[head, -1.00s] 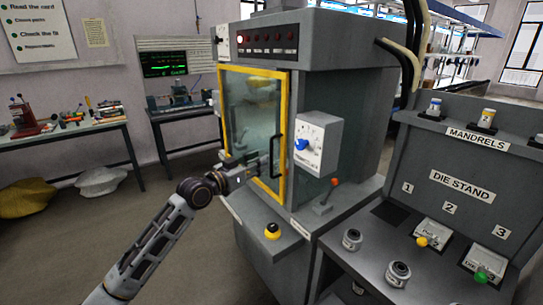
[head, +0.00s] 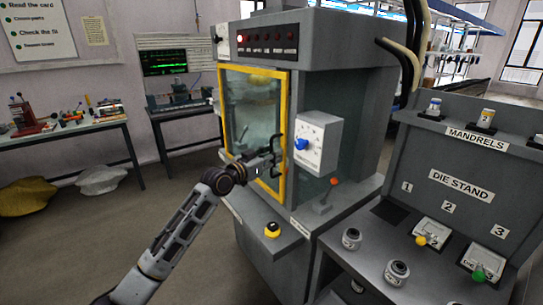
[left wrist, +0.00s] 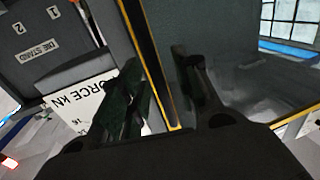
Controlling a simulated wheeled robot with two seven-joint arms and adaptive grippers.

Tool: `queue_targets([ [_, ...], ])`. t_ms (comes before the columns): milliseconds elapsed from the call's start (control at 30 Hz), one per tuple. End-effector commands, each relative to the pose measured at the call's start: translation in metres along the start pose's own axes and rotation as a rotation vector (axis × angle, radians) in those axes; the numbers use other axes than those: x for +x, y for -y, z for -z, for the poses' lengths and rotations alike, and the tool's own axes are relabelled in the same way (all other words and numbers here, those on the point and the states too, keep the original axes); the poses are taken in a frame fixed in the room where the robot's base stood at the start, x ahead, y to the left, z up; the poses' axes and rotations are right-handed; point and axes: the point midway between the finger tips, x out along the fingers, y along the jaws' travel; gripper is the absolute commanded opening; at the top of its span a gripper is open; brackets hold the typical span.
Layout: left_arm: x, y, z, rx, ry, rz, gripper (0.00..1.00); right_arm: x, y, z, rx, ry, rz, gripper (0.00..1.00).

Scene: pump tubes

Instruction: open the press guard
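The press guard (head: 284,105) is a glass door in a yellow frame on the front of the grey press; it looks closed. A dark upright handle (head: 278,145) is near its right edge, partly hidden by the gripper. My left gripper (head: 272,155) is at the handle's height, right in front of the guard's right side. In the left wrist view its two dark fingers (left wrist: 168,92) are apart, and the guard's yellow edge (left wrist: 150,60) runs between them in the picture. I cannot make out the handle between the fingers. My right gripper is not in view.
A grey dial box (head: 318,142) with a blue knob sticks out close to the right of the guard. Below are a lever with an orange tip (head: 334,182) and a yellow button (head: 272,229). The die stand (head: 455,185) is at the right.

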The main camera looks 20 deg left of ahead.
Motion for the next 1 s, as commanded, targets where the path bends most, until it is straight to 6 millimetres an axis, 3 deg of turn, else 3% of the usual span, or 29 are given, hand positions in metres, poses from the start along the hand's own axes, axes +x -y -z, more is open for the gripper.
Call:
queue_targets([
  [200,0.000,0.000,0.000,0.000,0.000,0.000,0.32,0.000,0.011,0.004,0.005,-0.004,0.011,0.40],
  [467,0.000,0.000,0.000,0.000,0.000,0.000,0.00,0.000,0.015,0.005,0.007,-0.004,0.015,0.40],
  [1000,-0.002,0.001,-0.001,0.000,0.001,-0.002,0.00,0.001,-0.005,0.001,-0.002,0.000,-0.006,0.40],
])
